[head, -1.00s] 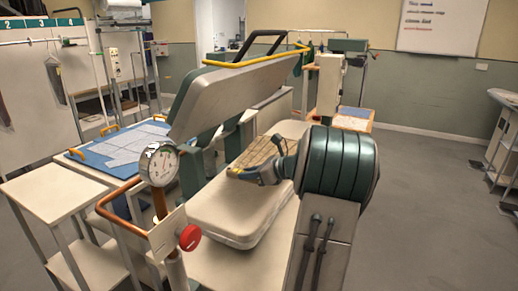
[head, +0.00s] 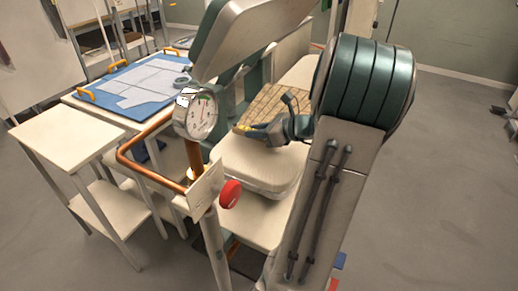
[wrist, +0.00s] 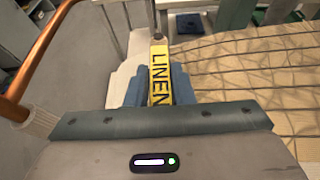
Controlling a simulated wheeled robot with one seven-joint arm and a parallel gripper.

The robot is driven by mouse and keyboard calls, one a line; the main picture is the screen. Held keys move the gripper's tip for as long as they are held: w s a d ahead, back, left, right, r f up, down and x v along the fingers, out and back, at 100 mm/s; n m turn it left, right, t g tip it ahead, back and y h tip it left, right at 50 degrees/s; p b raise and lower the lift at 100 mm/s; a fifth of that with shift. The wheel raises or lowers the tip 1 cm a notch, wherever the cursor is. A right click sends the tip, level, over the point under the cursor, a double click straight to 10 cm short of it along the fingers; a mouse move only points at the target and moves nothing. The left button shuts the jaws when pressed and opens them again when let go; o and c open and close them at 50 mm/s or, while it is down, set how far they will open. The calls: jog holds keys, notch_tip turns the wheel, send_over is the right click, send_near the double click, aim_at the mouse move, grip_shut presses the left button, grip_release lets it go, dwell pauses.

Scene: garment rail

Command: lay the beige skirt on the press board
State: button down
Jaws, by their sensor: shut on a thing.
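The beige skirt (head: 262,106), a tan cloth with a grid of lines, is spread out flat over the far part of the white padded press board (head: 262,166). The skirt fills the right side of the wrist view (wrist: 250,68). My gripper (head: 246,129) is low over the board at the skirt's near edge. Its blue fingers (wrist: 157,88) are shut on a yellow strip marked LINEN (wrist: 159,70), beside the skirt's edge. How the strip joins the skirt is hidden. I cannot tell whether all the skirt touches the board.
The upper press plate (head: 245,35) is raised behind the board. A round gauge (head: 197,116), a copper rail (head: 150,160) and a red button (head: 230,194) stand at the front left. A side table (head: 62,128) and a blue mat (head: 135,82) are further left. Open floor lies right.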

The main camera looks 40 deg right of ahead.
aim_at(258, 161)
jog(key=shift+s+a+f, duration=0.45)
jog(key=shift+s, duration=0.15)
jog(key=shift+s+a+f, duration=0.4)
jog(key=shift+s+a, duration=0.05)
jog(key=shift+s, duration=0.15)
jog(key=shift+f, duration=2)
jog(key=c, duration=1.3)
grip_release()
jog(key=shift+o, duration=0.2)
jog(key=v, duration=1.2)
